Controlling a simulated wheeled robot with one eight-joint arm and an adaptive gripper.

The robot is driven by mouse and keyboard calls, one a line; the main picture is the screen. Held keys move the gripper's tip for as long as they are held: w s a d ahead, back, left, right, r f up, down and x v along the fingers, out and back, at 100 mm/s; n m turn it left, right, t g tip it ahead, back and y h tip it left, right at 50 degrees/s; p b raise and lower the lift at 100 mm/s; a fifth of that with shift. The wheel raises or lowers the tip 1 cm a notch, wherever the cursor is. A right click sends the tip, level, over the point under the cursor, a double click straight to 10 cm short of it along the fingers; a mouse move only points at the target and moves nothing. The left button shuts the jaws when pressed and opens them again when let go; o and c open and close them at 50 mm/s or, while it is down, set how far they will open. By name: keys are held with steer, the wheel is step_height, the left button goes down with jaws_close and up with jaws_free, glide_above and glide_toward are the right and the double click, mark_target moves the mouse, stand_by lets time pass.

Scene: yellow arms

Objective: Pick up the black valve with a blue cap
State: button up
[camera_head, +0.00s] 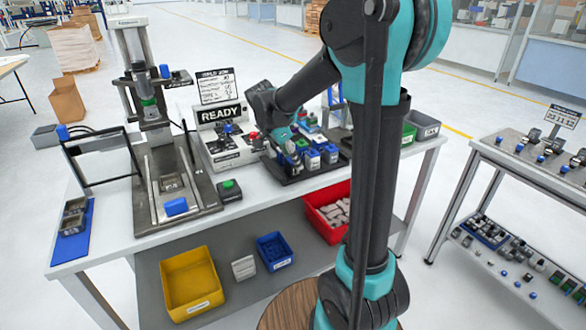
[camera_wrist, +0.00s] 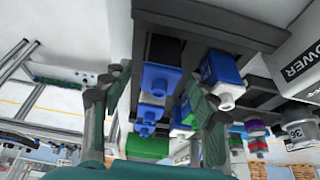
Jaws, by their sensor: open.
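My gripper (camera_head: 286,148) is over the dark tray (camera_head: 320,165) on the white workbench. In the wrist view my gripper (camera_wrist: 157,90) has its two green-grey fingers spread apart with nothing clamped between them. A blue-capped piece with a dark part behind it (camera_wrist: 160,80) shows between the fingers, in the tray. It may be the black valve with a blue cap, but I cannot tell for sure. A blue and white piece (camera_wrist: 224,80) sits beside it, close to the right finger. In the head view my gripper and arm hide part of the tray.
The READY station (camera_head: 225,145) and a press (camera_head: 165,180) stand left of the tray. Yellow (camera_head: 190,283), blue (camera_head: 274,250) and red (camera_head: 318,222) bins sit on the lower shelf.

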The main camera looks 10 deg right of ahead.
steer(key=shift+w+d+f, duration=0.1)
steer(key=shift+d+f, duration=0.1)
steer(key=shift+f, duration=0.3)
steer(key=c, duration=1.3)
steer(key=shift+o, duration=0.2)
steer(key=shift+r, duration=0.1)
